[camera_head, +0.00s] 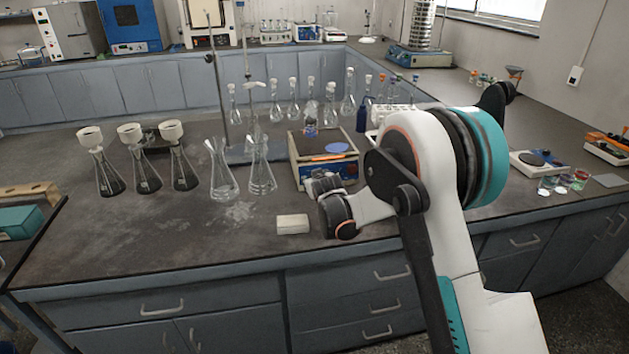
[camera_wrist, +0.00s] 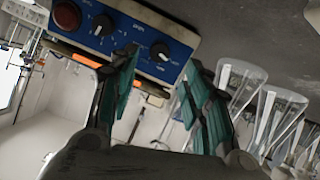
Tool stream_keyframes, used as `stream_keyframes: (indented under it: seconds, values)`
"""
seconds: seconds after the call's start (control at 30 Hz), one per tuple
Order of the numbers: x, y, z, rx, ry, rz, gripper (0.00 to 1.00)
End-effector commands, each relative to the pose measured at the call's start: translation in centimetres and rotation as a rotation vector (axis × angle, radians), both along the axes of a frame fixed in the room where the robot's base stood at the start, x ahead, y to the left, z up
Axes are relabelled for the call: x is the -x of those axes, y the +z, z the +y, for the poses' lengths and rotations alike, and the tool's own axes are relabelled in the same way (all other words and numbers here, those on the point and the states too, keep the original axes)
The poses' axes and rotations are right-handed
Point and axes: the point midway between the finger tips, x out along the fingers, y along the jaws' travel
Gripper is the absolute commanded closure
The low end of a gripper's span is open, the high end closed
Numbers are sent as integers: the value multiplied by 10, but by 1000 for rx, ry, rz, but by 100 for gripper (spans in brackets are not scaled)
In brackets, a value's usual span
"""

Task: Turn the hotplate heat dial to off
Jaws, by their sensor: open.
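The hotplate (camera_head: 349,171) stands on the dark bench in the middle of the head view, with a blue front panel. In the wrist view the panel (camera_wrist: 131,41) is tilted and carries two black dials, one on the left (camera_wrist: 102,24) and one on the right (camera_wrist: 160,51), plus a red round part (camera_wrist: 67,15). Their labels are too small to read, so I cannot tell which dial is heat. My gripper (camera_wrist: 161,62) is open and empty, fingers pointing at the panel, with the right dial between the fingertips in the picture. Contact cannot be told. In the head view my gripper (camera_head: 322,184) partly hides the panel.
Two clear flasks (camera_head: 222,178) (camera_head: 262,177) stand left of the hotplate, near a stand (camera_head: 220,90). Several funnel-topped flasks (camera_head: 143,175) stand further left.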

Motion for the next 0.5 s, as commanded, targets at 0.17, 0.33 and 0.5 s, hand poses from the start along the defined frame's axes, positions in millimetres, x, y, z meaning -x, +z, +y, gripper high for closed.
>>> stream_keyframes:
  seconds: [0.17,0.33,0.5]
  values:
    - [25,14,-5,1,0,0,55]
    - [39,21,-9,0,0,1,55]
    - [43,23,-10,0,0,1,55]
